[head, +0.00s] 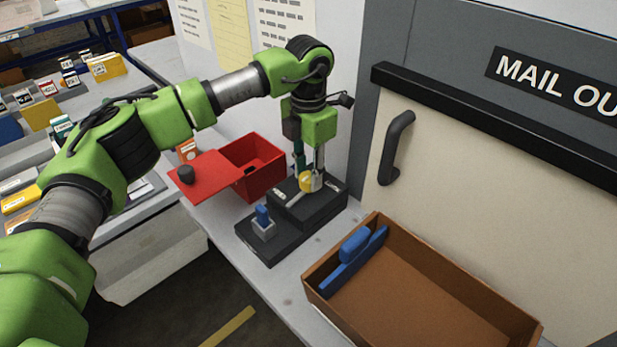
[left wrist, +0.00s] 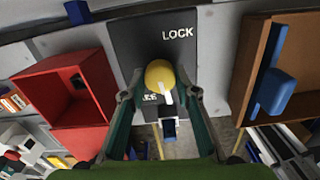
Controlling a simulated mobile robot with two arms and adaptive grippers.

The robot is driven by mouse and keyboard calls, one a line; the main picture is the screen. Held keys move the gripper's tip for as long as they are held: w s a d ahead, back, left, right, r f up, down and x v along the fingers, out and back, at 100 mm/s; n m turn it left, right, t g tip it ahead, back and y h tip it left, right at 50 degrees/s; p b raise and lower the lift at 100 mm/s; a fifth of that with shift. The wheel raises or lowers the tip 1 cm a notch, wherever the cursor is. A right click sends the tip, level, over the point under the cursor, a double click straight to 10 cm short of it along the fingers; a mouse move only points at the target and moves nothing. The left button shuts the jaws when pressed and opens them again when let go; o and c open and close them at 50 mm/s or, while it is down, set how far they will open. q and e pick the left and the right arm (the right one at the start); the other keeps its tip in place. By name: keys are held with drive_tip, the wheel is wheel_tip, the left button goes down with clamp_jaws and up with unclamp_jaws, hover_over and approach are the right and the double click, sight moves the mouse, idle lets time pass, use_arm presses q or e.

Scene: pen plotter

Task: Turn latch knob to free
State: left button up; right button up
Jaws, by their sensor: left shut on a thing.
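The yellow latch knob (head: 306,184) sits on the raised part of a black latch housing (head: 320,205). In the left wrist view the knob (left wrist: 160,74) has a white pointer bar directed toward the picture bottom, away from the white word LOCK (left wrist: 178,33). Another white label beside the knob is partly hidden. My left gripper (head: 312,172) reaches down from above and is shut on the knob. Its fingers (left wrist: 163,98) stand on both sides of the knob in the left wrist view. A blue piece (head: 263,214) stands in a grey holder on the lower part of the housing. My right gripper is not in view.
A red box (head: 262,165) with its red lid (head: 215,178) swung out stands left of the housing. A brown tray (head: 440,275) with a blue-handled tool (head: 354,257) lies to the right. A door with a dark handle (head: 396,148) is behind.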

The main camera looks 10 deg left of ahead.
sight(308, 176)
use_arm(q)
drive_tip(key=shift+m, duration=0.6)
drive_tip(key=shift+b, duration=0.3)
drive_tip(key=o, duration=1.1)
wheel_tip(308, 176, up, 12)
